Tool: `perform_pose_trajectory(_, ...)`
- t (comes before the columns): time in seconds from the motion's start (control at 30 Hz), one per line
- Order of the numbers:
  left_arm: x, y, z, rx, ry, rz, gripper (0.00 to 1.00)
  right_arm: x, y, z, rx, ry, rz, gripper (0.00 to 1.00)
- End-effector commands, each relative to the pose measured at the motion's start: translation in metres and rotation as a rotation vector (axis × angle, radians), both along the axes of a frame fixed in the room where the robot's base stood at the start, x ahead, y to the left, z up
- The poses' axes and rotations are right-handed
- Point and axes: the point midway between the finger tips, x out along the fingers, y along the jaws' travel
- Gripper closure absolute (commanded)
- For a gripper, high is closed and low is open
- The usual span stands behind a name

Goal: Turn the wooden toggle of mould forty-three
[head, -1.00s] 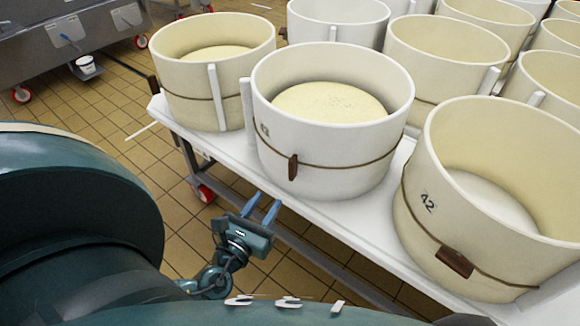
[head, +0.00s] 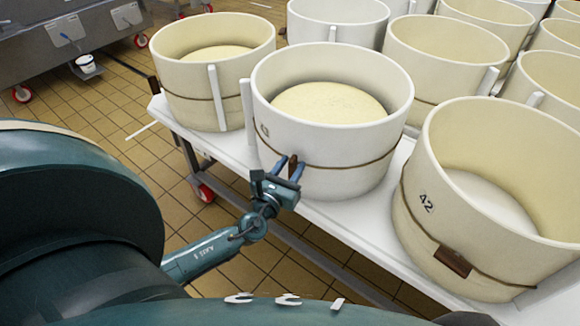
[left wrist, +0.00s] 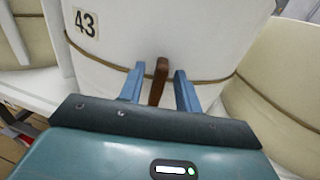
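The white mould marked 43 (head: 330,150) stands on the white table with a pale cheese mass inside. Its number label (left wrist: 86,22) reads clearly in the left wrist view. A brown cord rings the mould, and its dark wooden toggle (left wrist: 158,80) stands upright at the front; it also shows in the head view (head: 293,167). My left gripper (head: 288,169) is at the mould's front with its two blue fingers either side of the toggle. In the left wrist view the fingers (left wrist: 158,88) are open, with a gap on each side of the toggle. My right gripper is not in view.
Mould 42 (head: 427,225) stands at the right with its toggle (head: 454,261) lying nearly level. Another mould (head: 195,110) stands at the left, and several more fill the back. The white table edge (head: 225,160) runs below the moulds. Tiled floor is free at the left.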

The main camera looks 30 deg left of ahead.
Motion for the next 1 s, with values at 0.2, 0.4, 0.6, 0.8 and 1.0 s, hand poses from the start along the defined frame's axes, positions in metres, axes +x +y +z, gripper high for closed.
perform_pose_trajectory(0.2,-0.0002,0.0001,0.0,0.0,0.0,0.0,0.73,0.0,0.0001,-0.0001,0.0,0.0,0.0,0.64)
perform_pose_trajectory(0.4,-0.0003,0.0001,0.0,0.0,0.0,0.0,0.89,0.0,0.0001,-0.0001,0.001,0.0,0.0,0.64)
perform_pose_trajectory(0.6,-0.0004,0.0,0.0001,0.0,0.0,0.0,1.0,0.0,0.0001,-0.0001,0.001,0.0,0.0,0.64)
perform_pose_trajectory(0.8,-0.0005,0.0001,-0.0002,-0.004,-0.001,0.0,1.0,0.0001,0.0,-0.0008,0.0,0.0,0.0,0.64)
perform_pose_trajectory(1.0,-0.0007,0.0011,-0.0018,-0.05,-0.007,0.0,1.0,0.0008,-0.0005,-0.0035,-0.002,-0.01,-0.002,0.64)
